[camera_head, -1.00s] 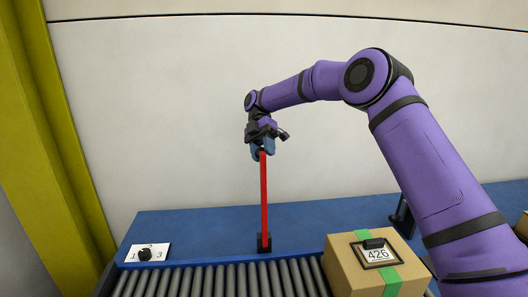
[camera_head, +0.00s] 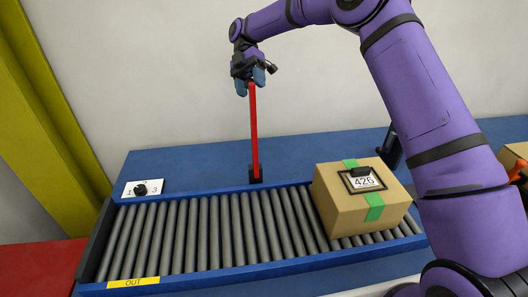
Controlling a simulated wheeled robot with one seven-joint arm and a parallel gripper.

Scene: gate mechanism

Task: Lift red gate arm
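The red gate arm (camera_head: 254,135) stands nearly upright, its lower end in a small black base (camera_head: 256,173) at the far edge of the conveyor. My gripper (camera_head: 250,86) is at the top end of the gate arm, with its blue fingertips around or against that end. The fingers look close together, but whether they are clamped on the gate arm is too small to tell.
A cardboard box (camera_head: 335,204) labelled 426 sits on the roller conveyor (camera_head: 190,232), right of the gate arm. A dial plate (camera_head: 130,187) is at the left on the blue table (camera_head: 190,162). A yellow OUT label (camera_head: 133,282) marks the near-left edge. The left rollers are clear.

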